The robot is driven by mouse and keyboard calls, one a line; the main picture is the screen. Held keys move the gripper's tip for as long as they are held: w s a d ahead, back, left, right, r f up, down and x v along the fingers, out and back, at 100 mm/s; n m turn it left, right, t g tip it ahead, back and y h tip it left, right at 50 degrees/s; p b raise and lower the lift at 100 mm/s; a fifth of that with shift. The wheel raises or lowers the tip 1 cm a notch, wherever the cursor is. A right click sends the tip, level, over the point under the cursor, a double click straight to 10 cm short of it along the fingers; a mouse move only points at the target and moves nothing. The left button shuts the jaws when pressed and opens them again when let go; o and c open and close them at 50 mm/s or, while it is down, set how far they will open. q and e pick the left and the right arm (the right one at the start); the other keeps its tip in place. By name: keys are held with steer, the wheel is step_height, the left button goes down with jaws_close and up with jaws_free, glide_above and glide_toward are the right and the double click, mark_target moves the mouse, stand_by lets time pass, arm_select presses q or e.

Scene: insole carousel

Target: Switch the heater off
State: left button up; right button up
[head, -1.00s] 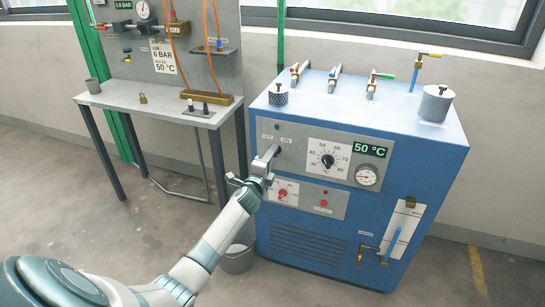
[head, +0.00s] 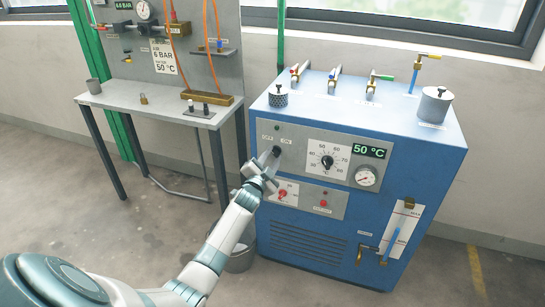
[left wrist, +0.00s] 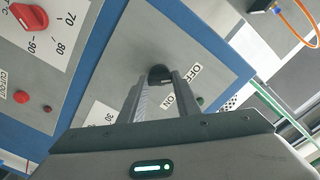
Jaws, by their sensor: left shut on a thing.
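The heater is a blue cabinet (head: 400,185) with a grey control panel. A small black rotary switch (head: 276,151) sits at the panel's upper left, between the printed words OFF and ON. My left gripper (head: 273,157) is at this switch, its jaws shut on it. The left wrist view shows the black switch knob (left wrist: 158,74) at the fingertips (left wrist: 156,84), with the OFF and ON labels beside it. The fingers hide part of the knob, so I cannot tell which way it points. The display (head: 369,151) reads 50 °C. My right gripper is not in view.
The temperature dial (head: 327,162) and a round gauge (head: 367,177) are right of the switch. A red knob (head: 282,193) and a red button (head: 323,203) sit below. Valves (head: 334,80) line the cabinet top. A grey bench (head: 150,104) stands to the left.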

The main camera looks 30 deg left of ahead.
arm_select(q)
steer(key=shift+f+n, duration=0.1)
steer(key=shift+n, duration=0.2)
steer(key=o, duration=1)
steer(key=shift+o, duration=0.2)
steer(key=shift+s, duration=0.15)
steer(key=b+v, duration=0.1)
steer(key=v, duration=1.6)
steer(key=shift+d, duration=0.15)
